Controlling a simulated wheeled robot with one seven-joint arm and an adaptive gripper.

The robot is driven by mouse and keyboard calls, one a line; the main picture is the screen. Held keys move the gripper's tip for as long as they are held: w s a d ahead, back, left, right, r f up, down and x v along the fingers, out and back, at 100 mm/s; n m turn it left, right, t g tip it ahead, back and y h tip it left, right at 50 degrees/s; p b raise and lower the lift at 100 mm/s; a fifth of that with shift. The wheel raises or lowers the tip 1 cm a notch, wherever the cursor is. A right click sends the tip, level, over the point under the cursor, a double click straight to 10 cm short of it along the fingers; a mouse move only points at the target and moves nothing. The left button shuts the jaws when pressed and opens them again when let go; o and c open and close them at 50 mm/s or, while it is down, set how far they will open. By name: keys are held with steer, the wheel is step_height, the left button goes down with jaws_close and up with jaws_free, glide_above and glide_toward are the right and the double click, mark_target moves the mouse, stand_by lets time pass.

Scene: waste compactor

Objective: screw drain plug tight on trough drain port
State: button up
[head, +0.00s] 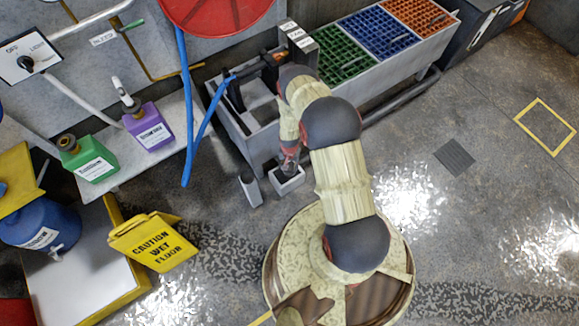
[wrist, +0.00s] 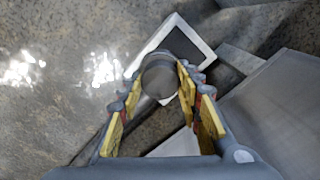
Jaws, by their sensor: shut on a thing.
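My gripper (wrist: 160,88) shows in the wrist view with its yellow-padded fingers shut on a round grey piece, which looks like the drain plug (wrist: 158,76). In the head view my gripper (head: 288,165) points down beside the front wall of the grey trough (head: 236,135), just above a small white-rimmed box on the floor. The trough's smooth grey side fills the right of the wrist view (wrist: 280,110). I cannot make out the drain port, and I cannot tell whether the plug touches it. The plug is hidden in the head view.
The small box (head: 289,186) has a dark inside and also shows beyond the plug in the wrist view (wrist: 206,52). A narrow grey container (head: 250,190) stands to its left. A yellow wet-floor sign (head: 155,240) stands farther left. The floor at right is open.

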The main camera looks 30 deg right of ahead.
steer(key=o, duration=1.4)
steer(key=shift+r, duration=0.15)
steer(key=shift+c, duration=0.5)
steer(key=shift+r+p, duration=2.2)
steer(key=shift+r, duration=1.2)
